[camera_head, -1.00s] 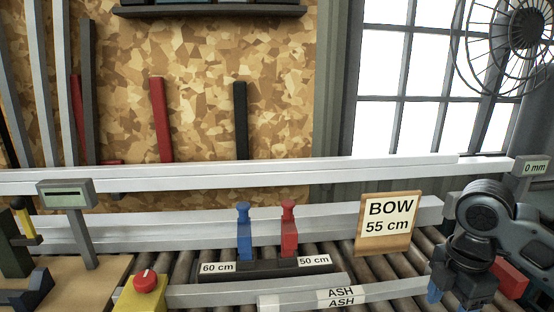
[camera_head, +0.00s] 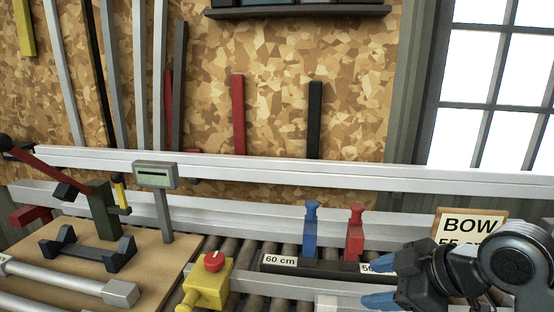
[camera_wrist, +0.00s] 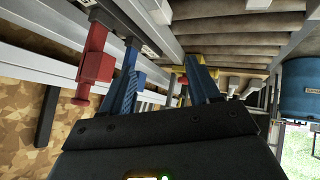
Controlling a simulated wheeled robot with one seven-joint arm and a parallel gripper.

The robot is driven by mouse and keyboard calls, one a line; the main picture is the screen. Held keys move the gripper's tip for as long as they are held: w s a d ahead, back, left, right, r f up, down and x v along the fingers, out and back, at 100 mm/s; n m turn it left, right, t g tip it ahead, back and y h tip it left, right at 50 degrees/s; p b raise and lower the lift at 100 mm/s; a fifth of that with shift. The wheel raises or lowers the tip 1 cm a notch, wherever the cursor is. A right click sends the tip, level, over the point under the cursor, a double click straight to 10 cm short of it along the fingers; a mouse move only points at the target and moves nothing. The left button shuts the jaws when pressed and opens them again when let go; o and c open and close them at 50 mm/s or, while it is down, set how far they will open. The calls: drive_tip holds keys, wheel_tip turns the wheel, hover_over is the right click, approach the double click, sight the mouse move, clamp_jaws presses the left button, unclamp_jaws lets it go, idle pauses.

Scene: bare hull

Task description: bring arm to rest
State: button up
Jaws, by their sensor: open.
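My arm crosses the lower right of the head view. My gripper (camera_head: 384,285) points left there, with blue fingertips. In the wrist view my gripper (camera_wrist: 163,72) shows two blue fingers spread apart with nothing held between them. In the head view the gripper overlaps the right part of the rack with the blue stop (camera_head: 310,232) and red stop (camera_head: 354,234); whether it touches them cannot be told. The red stop also shows in the wrist view (camera_wrist: 96,62), left of the fingers.
A yellow box with a red button (camera_head: 214,262) stands front centre. A wooden bench (camera_head: 160,272) at left carries a grey display post (camera_head: 156,177) and a dark cradle (camera_head: 87,250). The BOW sign (camera_head: 470,222) is partly hidden by my arm. Pale rails run along the back.

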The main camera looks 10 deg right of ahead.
drive_tip(key=a+r+m+t+y, duration=0.1)
drive_tip(key=a+r+m+t, duration=0.2)
drive_tip(key=a+m+t, duration=0.65)
drive_tip(key=s+f+m+h, duration=0.1)
drive_tip(key=s+f+m, duration=0.1)
drive_tip(key=s, duration=0.2)
drive_tip(key=s+f+m+g+h, duration=0.1)
drive_tip(key=s+f+h, duration=0.1)
drive_tip(key=s, duration=0.3)
drive_tip(key=s+a+f+m+h, duration=0.1)
drive_tip(key=s+f+m, duration=0.1)
drive_tip(key=s, duration=0.3)
drive_tip(key=shift+s+f+m+g+h, duration=0.1)
drive_tip(key=shift+f+m+g+h, duration=0.25)
drive_tip(key=shift+f, duration=0.5)
drive_tip(key=s+d+n+h, duration=0.1)
drive_tip(key=s+d, duration=0.3)
drive_tip(key=s, duration=0.8)
drive_tip(key=s+d+n, duration=0.1)
drive_tip(key=s+d, duration=0.4)
drive_tip(key=s, duration=0.6)
drive_tip(key=shift+s+d+r+n+h, duration=0.15)
drive_tip(key=shift+s+d+n+h, duration=0.15)
drive_tip(key=shift+s+h, duration=0.1)
drive_tip(key=shift+a, duration=0.1)
